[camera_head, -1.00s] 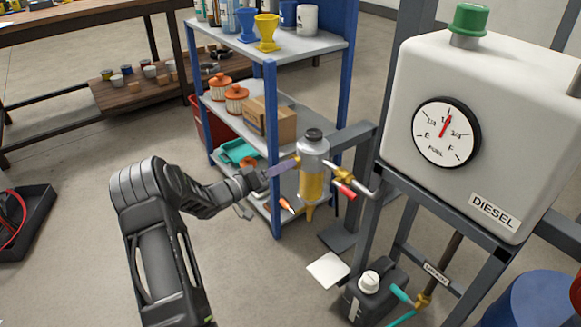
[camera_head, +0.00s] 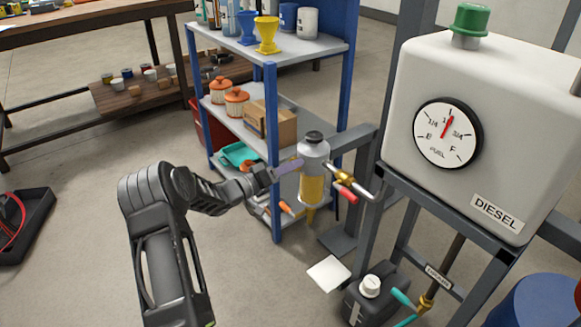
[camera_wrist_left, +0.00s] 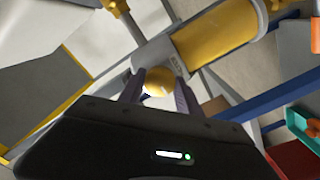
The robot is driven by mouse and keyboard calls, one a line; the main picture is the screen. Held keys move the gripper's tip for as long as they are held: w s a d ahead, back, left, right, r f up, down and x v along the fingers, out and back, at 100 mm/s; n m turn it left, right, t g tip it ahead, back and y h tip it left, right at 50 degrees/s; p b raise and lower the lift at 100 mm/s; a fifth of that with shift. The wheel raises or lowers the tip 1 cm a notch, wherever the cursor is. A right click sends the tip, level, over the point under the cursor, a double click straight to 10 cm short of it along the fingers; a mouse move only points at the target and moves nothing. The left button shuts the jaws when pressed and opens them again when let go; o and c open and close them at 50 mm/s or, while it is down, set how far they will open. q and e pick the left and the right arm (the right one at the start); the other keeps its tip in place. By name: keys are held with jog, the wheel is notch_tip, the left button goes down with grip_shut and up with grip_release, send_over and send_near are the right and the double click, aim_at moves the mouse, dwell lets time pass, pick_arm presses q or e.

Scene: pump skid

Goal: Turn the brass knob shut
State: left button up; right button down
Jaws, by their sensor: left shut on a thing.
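The filter unit (camera_head: 313,150) has a grey head with a dark cap and a yellow bowl (camera_head: 312,188). It hangs beside the grey frame, and its bowl also shows in the left wrist view (camera_wrist_left: 215,40). The round brass knob (camera_wrist_left: 158,82) is on a grey, lettered block at the end of the bowl. My left gripper (camera_wrist_left: 160,92) is shut on the knob, with one finger on each side of it. In the head view my left gripper (camera_head: 288,168) reaches the unit from the left, and the knob is hidden there. My right gripper is not in view.
A blue-framed shelf (camera_head: 273,130) stands close behind my left arm. A red-handled valve (camera_head: 346,184) sits just right of the filter. The white diesel tank (camera_head: 430,75) is further right. A black can (camera_head: 374,298) and a white pad (camera_head: 328,273) are below.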

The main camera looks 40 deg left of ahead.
pick_arm(q)
grip_shut()
jog(key=shift+m, duration=0.3)
jog(key=m+b, duration=0.7)
jog(key=m, duration=1)
jog(key=shift+f, duration=0.1)
jog(key=shift+m, duration=0.3)
jog(key=o, duration=0.8)
grip_release()
